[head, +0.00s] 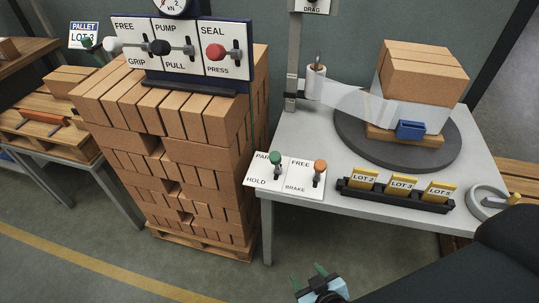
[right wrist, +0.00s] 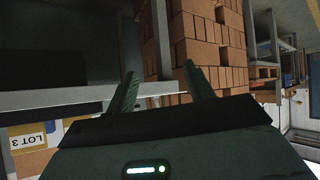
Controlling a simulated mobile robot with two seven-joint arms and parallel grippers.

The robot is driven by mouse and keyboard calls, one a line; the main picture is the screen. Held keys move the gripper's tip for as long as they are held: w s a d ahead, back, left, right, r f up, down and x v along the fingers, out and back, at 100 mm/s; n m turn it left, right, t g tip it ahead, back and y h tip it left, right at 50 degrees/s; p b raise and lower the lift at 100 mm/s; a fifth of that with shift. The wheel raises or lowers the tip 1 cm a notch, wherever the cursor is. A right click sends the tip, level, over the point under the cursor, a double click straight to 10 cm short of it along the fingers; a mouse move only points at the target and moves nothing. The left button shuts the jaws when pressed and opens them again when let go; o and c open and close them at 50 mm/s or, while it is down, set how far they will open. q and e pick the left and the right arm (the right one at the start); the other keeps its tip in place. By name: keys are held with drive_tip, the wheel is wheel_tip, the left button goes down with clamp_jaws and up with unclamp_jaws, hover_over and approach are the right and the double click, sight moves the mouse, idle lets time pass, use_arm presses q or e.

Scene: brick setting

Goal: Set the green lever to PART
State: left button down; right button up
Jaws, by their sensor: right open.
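The green lever (head: 276,159) stands on a white panel (head: 262,180) at the left front corner of the grey table. Its panel reads PART, partly covered by the knob, above HOLD. Its knob shows at the upper part of the panel; I cannot tell surely which setting it is in. My right gripper (head: 309,277) is low at the bottom of the head view, below and in front of the table edge, apart from the lever. It is open and empty, its green fingers spread in the right wrist view (right wrist: 160,75). The green lever is not recognisable there. My left gripper is not in view.
An orange lever (head: 320,167), marked FREE and BRAKE, stands close right of the green one. A black rack (head: 395,199) of yellow lot cards lies to its right. A turntable (head: 350,140) bears wrapped bricks. A brick stack (head: 190,130) stands left. Floor before the table is clear.

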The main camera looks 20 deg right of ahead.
drive_tip(key=w+r+t+h+b, duration=0.1)
drive_tip(key=w+t+b, duration=0.15)
drive_tip(key=w, duration=0.55)
drive_tip(key=m+t+h+b, duration=0.4)
drive_tip(key=h+b, duration=0.1)
drive_tip(key=b, duration=0.1)
approach(275, 162)
drive_tip(key=x, duration=0.6)
drive_tip(key=shift+f, duration=0.2)
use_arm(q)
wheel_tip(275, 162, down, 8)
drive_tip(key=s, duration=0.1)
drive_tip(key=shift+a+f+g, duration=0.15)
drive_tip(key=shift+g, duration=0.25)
